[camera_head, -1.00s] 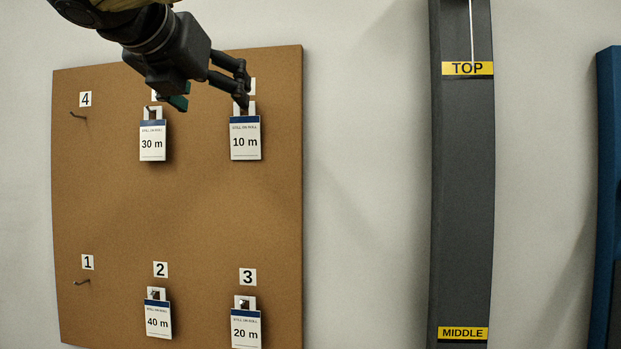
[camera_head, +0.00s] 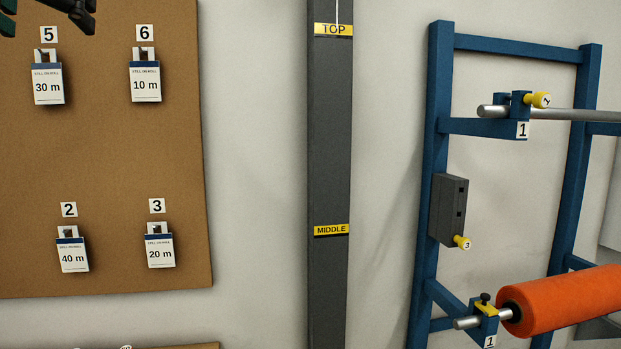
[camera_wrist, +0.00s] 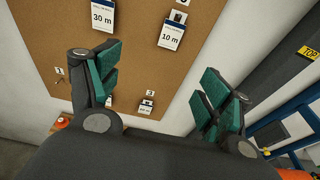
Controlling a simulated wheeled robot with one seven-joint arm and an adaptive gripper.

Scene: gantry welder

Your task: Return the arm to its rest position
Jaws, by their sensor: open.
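My gripper (camera_wrist: 158,88) is open and empty in the wrist view, its green-padded fingers wide apart in front of the pegboard. In the head view only a bit of it (camera_head: 42,10) shows at the top left corner, above the 30 m card (camera_head: 47,87) and apart from it. The rest of my arm is out of the head view. The 10 m card (camera_head: 145,86) hangs under number 6, and the 30 m card hangs under number 5. The wrist view also shows the 30 m card (camera_wrist: 102,17) and the 10 m card (camera_wrist: 171,36).
The brown board (camera_head: 110,140) also holds the 40 m card (camera_head: 73,255) and the 20 m card (camera_head: 160,251). A grey column (camera_head: 330,130) with TOP and MIDDLE labels stands right of it. Farther right are a blue rack (camera_head: 432,150) and an orange roll (camera_head: 570,298).

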